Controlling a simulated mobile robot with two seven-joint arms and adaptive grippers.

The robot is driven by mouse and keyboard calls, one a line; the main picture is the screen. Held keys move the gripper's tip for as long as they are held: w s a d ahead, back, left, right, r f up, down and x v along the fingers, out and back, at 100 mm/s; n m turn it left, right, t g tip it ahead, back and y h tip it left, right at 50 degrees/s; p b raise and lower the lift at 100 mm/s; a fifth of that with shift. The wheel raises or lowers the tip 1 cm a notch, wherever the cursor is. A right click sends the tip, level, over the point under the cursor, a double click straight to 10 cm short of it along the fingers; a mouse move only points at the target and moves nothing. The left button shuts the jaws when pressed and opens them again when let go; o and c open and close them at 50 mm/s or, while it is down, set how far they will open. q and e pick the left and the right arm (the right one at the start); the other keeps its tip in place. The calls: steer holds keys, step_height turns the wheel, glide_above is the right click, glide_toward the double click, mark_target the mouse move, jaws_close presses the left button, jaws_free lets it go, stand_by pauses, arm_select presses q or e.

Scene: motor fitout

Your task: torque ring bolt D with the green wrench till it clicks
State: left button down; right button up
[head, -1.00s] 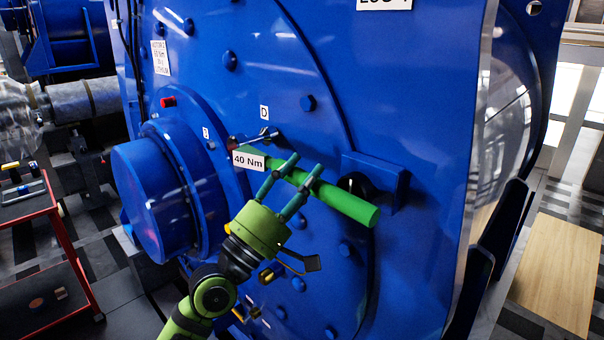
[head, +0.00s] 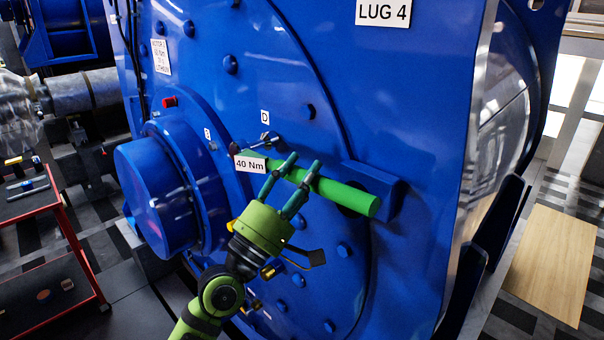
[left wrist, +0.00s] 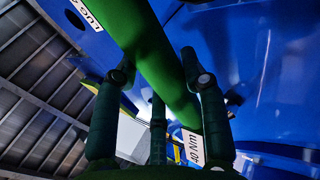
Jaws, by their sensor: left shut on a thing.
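The green wrench (head: 335,190) has a long round handle and a white "40 Nm" label. My left gripper (head: 301,168) is shut on the handle, its fingers on either side of it. The wrench handle also crosses the left wrist view (left wrist: 150,55), between the gripper fingers (left wrist: 160,85). In the head view the wrench's head end reaches up-left to a bolt (head: 266,138) just under the "D" label (head: 265,117). I cannot tell whether its head is seated on that bolt. My right gripper is not in view.
The blue motor housing (head: 400,120) fills the middle, with several bolt heads and a protruding round hub (head: 155,195) at left. A bracket (head: 375,185) stands close behind the handle's free end. A red cart (head: 60,225) with tools is at the left.

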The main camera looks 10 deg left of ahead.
arm_select(q)
steer(key=shift+s+f+m+g+h+b, duration=0.15)
steer(key=shift+f+m+h+b, duration=0.25)
steer(key=shift+b, duration=0.35)
steer(key=shift+w+f+m+g+h+b, duration=0.1)
steer(key=shift+f+m+g+h+b, duration=0.1)
steer(key=shift+m+b, duration=0.45)
steer(key=shift+r, duration=0.1)
steer(key=shift+s+a+n, duration=0.15)
steer(key=shift+s+a, duration=0.15)
steer(key=shift+s, duration=0.2)
steer(key=shift+s+a+n, duration=0.1)
steer(key=shift+s+a, duration=0.15)
steer(key=shift+s, duration=0.2)
steer(key=shift+s+a, duration=0.45)
steer(key=shift+s, duration=0.25)
steer(key=shift+s+a, duration=0.4)
steer(key=shift+s, duration=0.35)
steer(key=shift+s+a, duration=0.45)
steer(key=shift+s, duration=0.25)
